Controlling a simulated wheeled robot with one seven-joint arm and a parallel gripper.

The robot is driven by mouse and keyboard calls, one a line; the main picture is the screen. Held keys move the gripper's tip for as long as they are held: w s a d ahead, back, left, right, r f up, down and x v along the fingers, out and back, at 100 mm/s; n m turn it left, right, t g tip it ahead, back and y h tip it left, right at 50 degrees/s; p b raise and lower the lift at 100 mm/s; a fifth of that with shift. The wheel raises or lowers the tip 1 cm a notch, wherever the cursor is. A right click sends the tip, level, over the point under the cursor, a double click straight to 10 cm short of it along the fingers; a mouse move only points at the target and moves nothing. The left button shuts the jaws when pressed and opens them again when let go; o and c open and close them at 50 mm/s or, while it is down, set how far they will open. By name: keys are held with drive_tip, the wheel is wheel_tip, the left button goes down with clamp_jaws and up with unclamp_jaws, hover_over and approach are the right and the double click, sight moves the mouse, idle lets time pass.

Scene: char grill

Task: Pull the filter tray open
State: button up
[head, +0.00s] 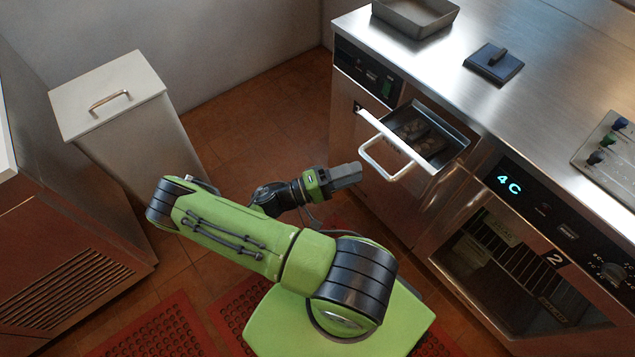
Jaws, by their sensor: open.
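A metal drawer, which looks like the filter tray (450,158), is pulled out of the steel counter front and shows dark contents inside. Its white front carries a looped handle (378,168) that sticks out toward the lower left.
A steel counter (545,95) bears a square pan (415,14) and a dark lidded plate (494,62). A glass-fronted oven (520,268) is right of the tray. A white lidded bin (125,120) stands at left. Tiled floor (255,130) is clear between bin and counter.

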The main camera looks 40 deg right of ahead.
drive_tip(key=v, duration=0.9)
drive_tip(key=shift+a, duration=0.2)
drive_tip(key=shift+w+f, duration=0.1)
drive_tip(key=a+r+n+t+y+p, duration=0.1)
drive_tip(key=a+r+t+y+p, duration=0.15)
drive_tip(key=r+y, duration=0.5)
drive_tip(key=a+r+n+t+y+p, duration=0.1)
drive_tip(key=a+r+t+y+p, duration=0.2)
drive_tip(key=r+y, duration=0.45)
drive_tip(key=s+a+r+n+t+y+p, duration=0.1)
drive_tip(key=s+a+r+t, duration=0.1)
drive_tip(key=r, duration=0.4)
drive_tip(key=s+a+r+n+t+p, duration=0.1)
drive_tip(key=s+a+r+n+t, duration=0.1)
drive_tip(key=r, duration=0.4)
drive_tip(key=s+a+r+n+t+y+p, duration=0.1)
drive_tip(key=s+a+r+t, duration=0.1)
drive_tip(key=r+t, duration=0.3)
drive_tip(key=shift+s+a+r+y, duration=0.35)
drive_tip(key=shift+a+r, duration=0.2)
drive_tip(key=shift+a, duration=0.2)
